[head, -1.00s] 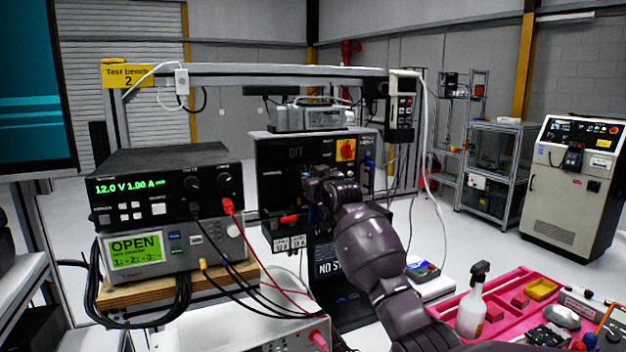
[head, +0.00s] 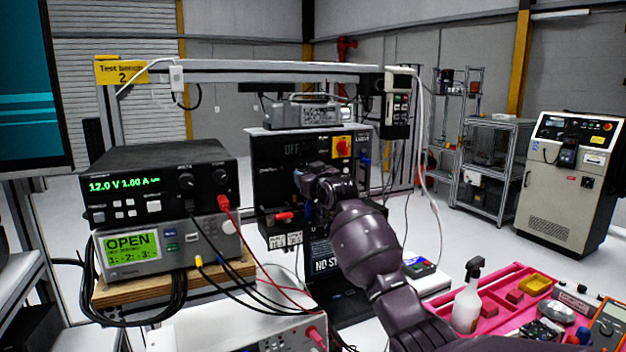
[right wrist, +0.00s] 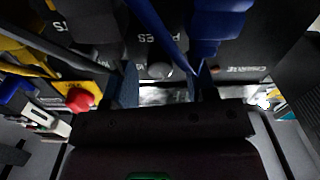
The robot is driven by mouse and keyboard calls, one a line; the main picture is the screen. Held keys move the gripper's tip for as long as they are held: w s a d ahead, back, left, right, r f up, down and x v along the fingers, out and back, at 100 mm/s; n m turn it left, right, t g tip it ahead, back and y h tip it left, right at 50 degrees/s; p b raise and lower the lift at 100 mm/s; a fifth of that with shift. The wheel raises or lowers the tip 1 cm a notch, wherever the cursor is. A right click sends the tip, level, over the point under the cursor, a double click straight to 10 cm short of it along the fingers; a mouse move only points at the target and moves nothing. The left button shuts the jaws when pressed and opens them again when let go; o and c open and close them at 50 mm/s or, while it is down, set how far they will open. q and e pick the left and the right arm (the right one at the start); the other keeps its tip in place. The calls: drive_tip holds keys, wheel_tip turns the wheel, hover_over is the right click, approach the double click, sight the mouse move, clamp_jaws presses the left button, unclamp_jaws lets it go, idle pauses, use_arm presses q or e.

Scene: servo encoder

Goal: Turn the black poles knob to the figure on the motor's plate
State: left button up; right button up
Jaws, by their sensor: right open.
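My right gripper (head: 306,190) is at the front of the black panel box (head: 270,160) and hides part of it. In the right wrist view the gripper (right wrist: 162,84) is open, its two fingers apart in front of the panel. Panel lettering that seems to read POLES (right wrist: 158,38) lies just beyond, partly covered by blue cables (right wrist: 215,25). A small grey round part (right wrist: 159,70) shows between the fingers. I cannot make out the black knob or its setting. A grey ribbed unit, apparently the motor (head: 290,115), sits on the box; its plate is unreadable. My left gripper is not in view.
A power supply (head: 160,180) stands on a meter (head: 165,246) reading OPEN at the left, with red and black leads hanging in front. A red button on yellow (right wrist: 78,98) is near the gripper. A pink tray (head: 500,310) with a spray bottle (head: 467,297) is at the lower right.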

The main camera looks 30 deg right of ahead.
drive_tip(key=s+b, duration=0.1)
drive_tip(key=s, duration=0.9)
drive_tip(key=shift+s+a+b, duration=0.3)
drive_tip(key=shift+s+b, duration=0.05)
drive_tip(key=shift+b, duration=0.05)
drive_tip(key=s+a+f+g, duration=0.3)
drive_tip(key=s+f, duration=0.5)
drive_tip(key=f, duration=0.5)
drive_tip(key=s+a+f+g, duration=0.2)
drive_tip(key=s+f+g, duration=0.2)
drive_tip(key=s+f, duration=0.65)
drive_tip(key=s+a+f+g, duration=0.2)
drive_tip(key=s+f, duration=0.2)
drive_tip(key=s, duration=0.5)
drive_tip(key=s+a+f+m+g, duration=0.1)
drive_tip(key=s+a+f+g, duration=0.15)
drive_tip(key=s+f, duration=0.45)
drive_tip(key=s+a+f+g, duration=0.2)
drive_tip(key=s+g, duration=0.1)
drive_tip(key=s, duration=0.9)
drive_tip(key=w+f+t, duration=0.7)
drive_tip(key=f+t, duration=0.1)
drive_tip(key=f, duration=0.3)
drive_tip(key=shift+w+d+f+n+y, duration=0.15)
drive_tip(key=shift+w+f+n+y, duration=0.05)
drive_tip(key=shift+w+n+y, duration=0.2)
